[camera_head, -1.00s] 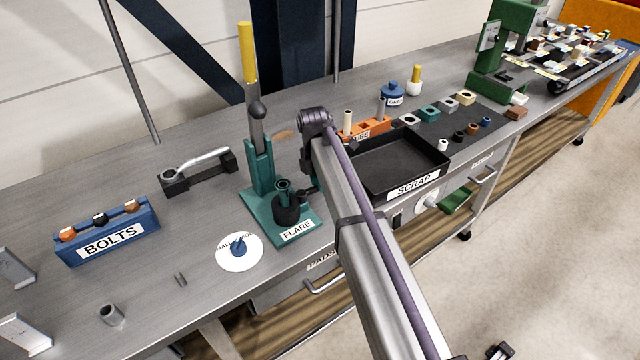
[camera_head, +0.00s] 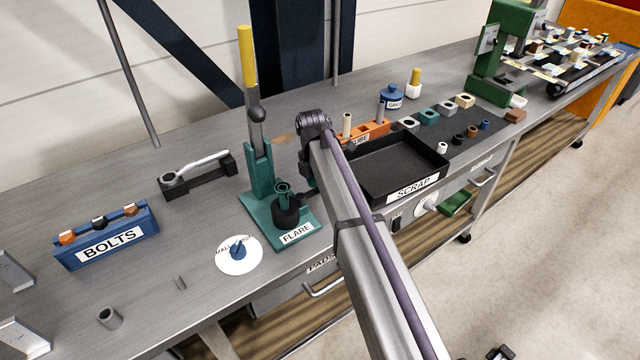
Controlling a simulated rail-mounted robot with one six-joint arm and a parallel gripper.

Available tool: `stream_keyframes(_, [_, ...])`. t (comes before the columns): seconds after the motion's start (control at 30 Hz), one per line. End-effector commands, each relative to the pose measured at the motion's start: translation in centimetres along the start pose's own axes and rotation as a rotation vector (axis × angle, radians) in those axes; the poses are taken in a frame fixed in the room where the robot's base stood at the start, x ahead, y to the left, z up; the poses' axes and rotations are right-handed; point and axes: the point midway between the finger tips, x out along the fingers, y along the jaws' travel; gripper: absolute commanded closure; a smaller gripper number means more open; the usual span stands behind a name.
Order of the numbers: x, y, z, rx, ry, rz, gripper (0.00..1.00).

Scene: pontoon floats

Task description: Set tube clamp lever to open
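The green flare station (camera_head: 262,210), labelled FLARE, stands on the bench left of my arm. It has a tall upright lever with a yellow handle (camera_head: 246,55) and a dark ball. A black round clamp body (camera_head: 286,211) sits on its base around a green tube-like piece (camera_head: 283,190). A short dark lever (camera_head: 306,194) seems to stick out at its right, partly hidden by my arm. A separate black fixture (camera_head: 200,183) with a silver lever lying low stands to the left. My arm reaches in from the lower right; its wrist is beside the flare station. My gripper's fingers are hidden behind the arm.
A black SCRAP tray (camera_head: 395,165) is right of my arm, with an orange block (camera_head: 365,132) behind it. A blue BOLTS rack (camera_head: 108,240) and a white disc (camera_head: 239,261) stand left. Bare bench lies between the rack and the black fixture.

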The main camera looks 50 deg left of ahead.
Motion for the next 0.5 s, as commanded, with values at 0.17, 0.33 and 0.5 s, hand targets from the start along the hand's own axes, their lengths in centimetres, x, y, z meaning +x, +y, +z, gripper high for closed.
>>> stream_keyframes(0.17, [-0.5,0.0,0.0,0.001,0.000,0.000,0.49])
stream_keyframes(0.33, [-3.5,-0.1,0.0,0.001,0.000,0.000,0.49])
stream_keyframes(0.5, [-8.0,-0.2,0.0,0.000,0.000,0.000,0.49])
